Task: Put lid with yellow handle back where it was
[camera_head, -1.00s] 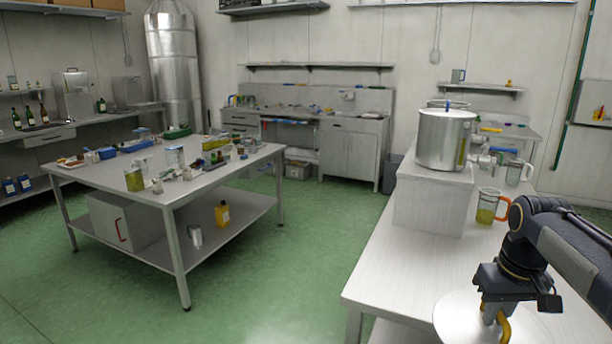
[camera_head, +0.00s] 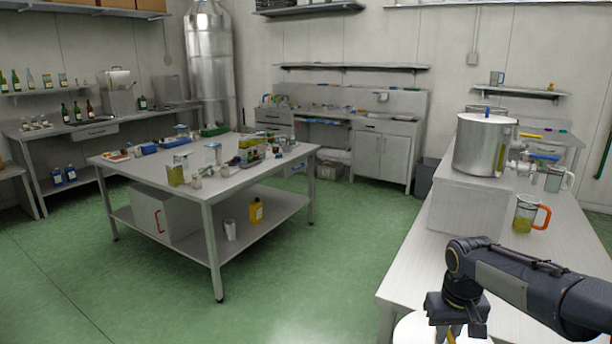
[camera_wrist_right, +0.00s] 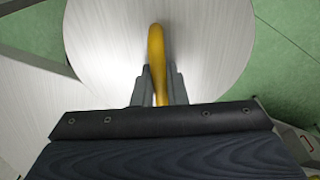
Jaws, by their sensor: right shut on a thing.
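The lid with the yellow handle (camera_wrist_right: 110,45) is a round, pale metal disc, and it fills the upper middle of the right wrist view. My right gripper (camera_wrist_right: 159,88) is shut on its yellow handle. In the head view, the lid (camera_head: 408,330) shows only in part at the bottom edge, under my right gripper (camera_head: 452,335), near the front of the right-hand table. A steel pot (camera_head: 483,146) stands on a pale block on that table, with a blue knob on top. My left gripper is not in view.
The right-hand table (camera_head: 415,283) also carries a jug with an orange handle (camera_head: 526,213) and a grey mug (camera_head: 556,179). A low table (camera_head: 240,185) at left holds many small items. Green floor (camera_head: 330,240) lies clear between the tables.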

